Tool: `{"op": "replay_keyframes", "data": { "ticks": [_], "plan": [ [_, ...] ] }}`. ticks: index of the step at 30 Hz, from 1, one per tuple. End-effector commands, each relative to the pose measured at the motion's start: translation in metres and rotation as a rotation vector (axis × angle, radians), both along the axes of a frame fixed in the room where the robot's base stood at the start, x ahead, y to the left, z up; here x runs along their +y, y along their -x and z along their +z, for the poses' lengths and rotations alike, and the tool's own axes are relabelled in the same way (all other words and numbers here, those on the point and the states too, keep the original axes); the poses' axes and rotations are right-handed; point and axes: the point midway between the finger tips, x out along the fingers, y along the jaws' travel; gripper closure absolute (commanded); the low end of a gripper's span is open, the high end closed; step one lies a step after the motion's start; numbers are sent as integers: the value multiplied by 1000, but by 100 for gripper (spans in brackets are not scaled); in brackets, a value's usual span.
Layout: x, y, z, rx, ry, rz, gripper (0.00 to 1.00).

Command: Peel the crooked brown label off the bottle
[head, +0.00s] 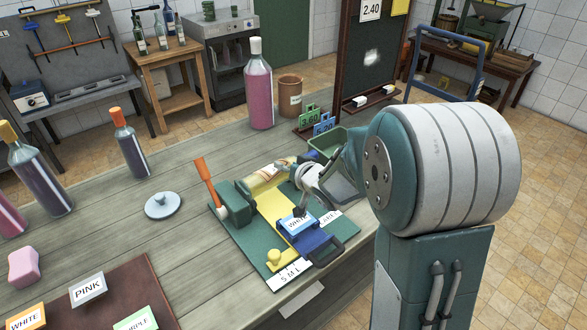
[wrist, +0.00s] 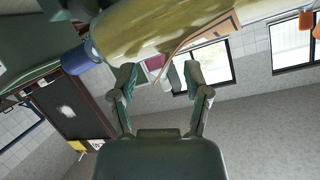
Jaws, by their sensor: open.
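A pale yellowish bottle (head: 264,180) lies on its side in a green and yellow stand on the bench. In the wrist view the bottle (wrist: 150,28) crosses the top, with a blue end (wrist: 74,60) at left. The brown label (wrist: 207,35) sits slanted on the bottle, and one pointed strip hangs away from the glass. My gripper (wrist: 163,82) is open and empty, its fingers spread below the bottle and apart from the label. In the head view my gripper (head: 303,178) is beside the bottle's right end, and my arm hides part of it.
The stand's green base (head: 250,253) carries an orange-handled clamp (head: 205,172), a yellow knob (head: 274,258) and a blue piece (head: 318,243) with a WHITE card. A pink bottle (head: 258,90) and a brown pot (head: 290,95) stand behind.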

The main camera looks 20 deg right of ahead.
Motion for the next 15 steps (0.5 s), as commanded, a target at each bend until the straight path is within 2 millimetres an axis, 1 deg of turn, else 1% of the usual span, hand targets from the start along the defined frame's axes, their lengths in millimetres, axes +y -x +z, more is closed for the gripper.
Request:
{"op": "replay_keyframes", "data": {
  "ticks": [7, 8, 9, 11, 12, 15],
  "plan": [
    [0, -1, 0, 0, 0, 0, 38],
    [0, -1, 0, 0, 0, 0, 47],
    [0, -1, 0, 0, 0, 0, 65],
    [0, -1, 0, 0, -1, 0, 92],
    [0, -1, 0, 0, -1, 0, 100],
    [0, -1, -1, 1, 0, -1, 100]
  ]
}}
